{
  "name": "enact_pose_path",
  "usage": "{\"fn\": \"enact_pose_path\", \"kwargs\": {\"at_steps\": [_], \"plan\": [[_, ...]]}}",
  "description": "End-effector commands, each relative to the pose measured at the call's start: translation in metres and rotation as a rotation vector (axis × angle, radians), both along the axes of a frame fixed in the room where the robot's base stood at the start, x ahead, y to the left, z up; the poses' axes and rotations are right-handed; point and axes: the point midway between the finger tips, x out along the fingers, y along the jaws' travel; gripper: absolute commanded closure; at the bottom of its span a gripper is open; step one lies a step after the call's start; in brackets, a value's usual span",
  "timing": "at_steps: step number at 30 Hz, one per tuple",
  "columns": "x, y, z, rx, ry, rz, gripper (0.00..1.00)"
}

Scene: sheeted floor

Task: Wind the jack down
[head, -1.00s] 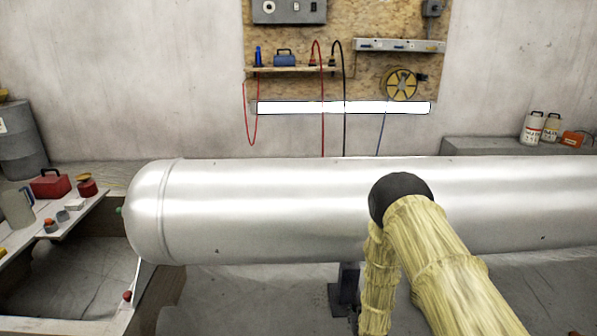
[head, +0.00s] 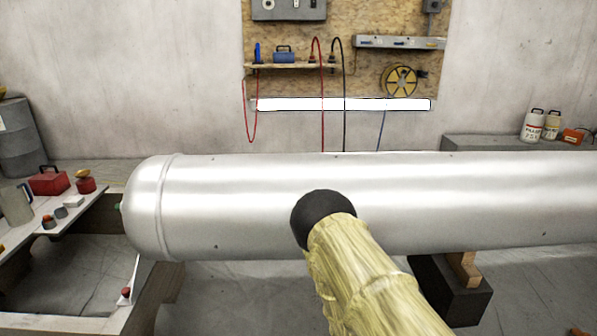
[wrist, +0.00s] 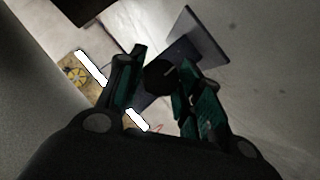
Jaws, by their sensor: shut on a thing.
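The jack is hidden behind my arm in the head view. In the wrist view its flat grey base plate (wrist: 200,36) and a dark post show beyond my fingers. My gripper (wrist: 160,85) is shut on a dark rounded part that looks like the jack's handle (wrist: 160,74), one finger on each side. How it joins the jack is too dark to tell. The tank lies level across the view.
A black block with a wooden piece (head: 464,268) stands under the tank at right. A bench (head: 90,212) with a red box (head: 48,181) and small items is at left. The floor around the block is clear.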

Motion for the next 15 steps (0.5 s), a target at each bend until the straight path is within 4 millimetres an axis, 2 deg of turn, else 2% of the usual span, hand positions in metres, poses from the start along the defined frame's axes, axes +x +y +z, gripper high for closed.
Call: {"fn": "enact_pose_path", "kwargs": {"at_steps": [4, 5, 8, 15], "plan": [[-0.0002, 0.0009, 0.0001, 0.001, 0.001, 0.001, 0.86], [-0.0002, 0.0009, 0.0001, 0.001, 0.001, 0.001, 0.61], [-0.0002, 0.0008, 0.0002, 0.002, 0.001, 0.001, 0.45], [-0.0001, 0.0002, 0.0002, 0.003, 0.0, 0.0, 0.45]]}}
